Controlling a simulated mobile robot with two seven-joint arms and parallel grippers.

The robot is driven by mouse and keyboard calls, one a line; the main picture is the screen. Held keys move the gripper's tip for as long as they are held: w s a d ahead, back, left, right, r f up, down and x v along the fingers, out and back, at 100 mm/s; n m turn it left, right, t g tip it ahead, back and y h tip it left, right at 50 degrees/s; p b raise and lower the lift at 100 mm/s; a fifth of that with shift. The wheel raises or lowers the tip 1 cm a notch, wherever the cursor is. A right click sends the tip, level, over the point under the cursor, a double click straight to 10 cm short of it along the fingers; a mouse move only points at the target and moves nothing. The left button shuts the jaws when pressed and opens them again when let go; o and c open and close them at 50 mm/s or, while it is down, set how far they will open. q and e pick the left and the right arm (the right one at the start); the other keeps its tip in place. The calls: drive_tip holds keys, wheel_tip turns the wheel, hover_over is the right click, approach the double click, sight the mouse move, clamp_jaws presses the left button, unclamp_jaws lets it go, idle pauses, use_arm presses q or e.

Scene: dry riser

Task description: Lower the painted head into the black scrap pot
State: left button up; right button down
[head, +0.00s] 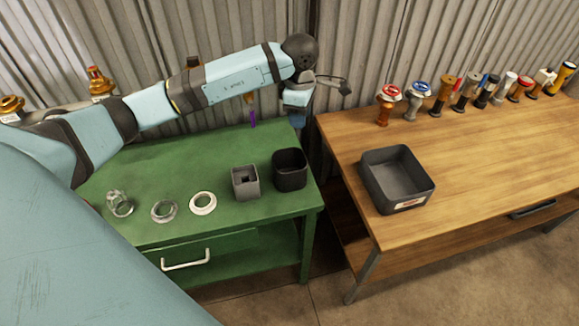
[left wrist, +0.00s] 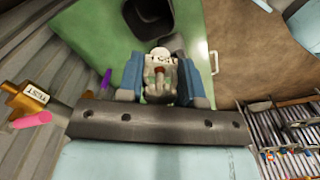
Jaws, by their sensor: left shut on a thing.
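My left gripper (head: 297,98) is raised over the back right part of the green bench. In the left wrist view its blue fingers (left wrist: 163,85) are shut on a whitish head (left wrist: 160,62) with lettering and a small red part. In the head view the gripper hides this head. The black scrap pot (head: 290,172), dark and open-topped, stands at the bench's right end. It also shows in the left wrist view (left wrist: 150,18), beyond the fingertips and apart from the held head. My right gripper is not in view.
A grey square holder (head: 245,182) stands left of the pot. A gap separates the green bench (head: 160,185) from the wooden bench, which bears a dark tray (head: 417,189) and several valve heads.

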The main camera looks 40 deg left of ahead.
use_arm(q)
drive_tip(key=a+f+n+p, duration=0.1)
drive_tip(key=a+n, duration=0.2)
drive_tip(key=n, duration=0.2)
drive_tip(key=n+b, duration=0.1)
drive_tip(key=b, duration=0.4)
approach(289, 149)
drive_tip(key=s+d, duration=0.1)
drive_tip(key=s+d+f, duration=0.1)
drive_tip(key=s+d, duration=0.1)
drive_tip(key=shift+s+f, duration=0.3)
drive_tip(key=shift+f, duration=0.1)
drive_tip(key=shift+f+b, duration=3.1)
drive_tip(key=shift+f, duration=1.25)
drive_tip(key=shift+f, duration=0.1)
